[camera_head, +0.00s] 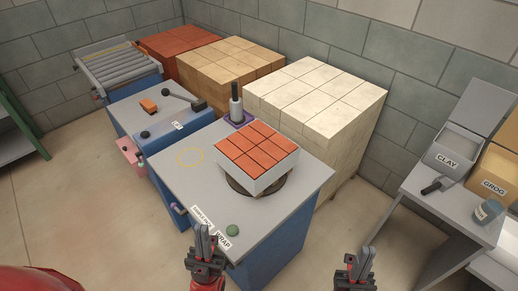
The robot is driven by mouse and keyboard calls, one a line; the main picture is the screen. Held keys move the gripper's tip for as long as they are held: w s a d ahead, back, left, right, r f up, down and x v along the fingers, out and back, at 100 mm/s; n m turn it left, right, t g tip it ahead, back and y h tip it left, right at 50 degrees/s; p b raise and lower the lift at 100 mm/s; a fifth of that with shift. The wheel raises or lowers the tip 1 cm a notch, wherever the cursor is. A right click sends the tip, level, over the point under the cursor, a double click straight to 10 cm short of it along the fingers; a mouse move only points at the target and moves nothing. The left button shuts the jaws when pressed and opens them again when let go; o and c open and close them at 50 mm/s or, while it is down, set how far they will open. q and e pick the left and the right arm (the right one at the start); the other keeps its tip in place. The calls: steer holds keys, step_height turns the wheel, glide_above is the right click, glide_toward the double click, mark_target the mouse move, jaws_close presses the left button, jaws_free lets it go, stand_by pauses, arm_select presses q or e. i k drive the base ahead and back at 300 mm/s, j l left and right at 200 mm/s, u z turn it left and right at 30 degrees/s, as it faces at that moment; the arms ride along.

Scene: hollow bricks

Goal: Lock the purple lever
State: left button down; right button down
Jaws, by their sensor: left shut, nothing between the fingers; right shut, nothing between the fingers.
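A small purple part (178,208) sticks out at the left side of the wrap table (182,178); it looks like a lever, but it is too small to tell its position. A purple base (238,119) under a dark upright post (236,98) stands at the table's back edge. My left gripper (204,232) is shut and empty at the table's front corner, by the white labels. My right gripper (353,255) is shut and empty over the floor, right of the table. Both are apart from the purple parts.
Red bricks (257,147) on a pale block sit on a round turntable (232,184). A green knob (232,230) is near the front. Brick stacks (318,95) stand behind. A side table (440,209) with clay and grog bins is right. Floor between is clear.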

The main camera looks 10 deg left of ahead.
mark_target(174, 206)
steer(key=u, duration=1.1)
steer(key=i+u, duration=0.2)
steer(key=u, duration=0.35)
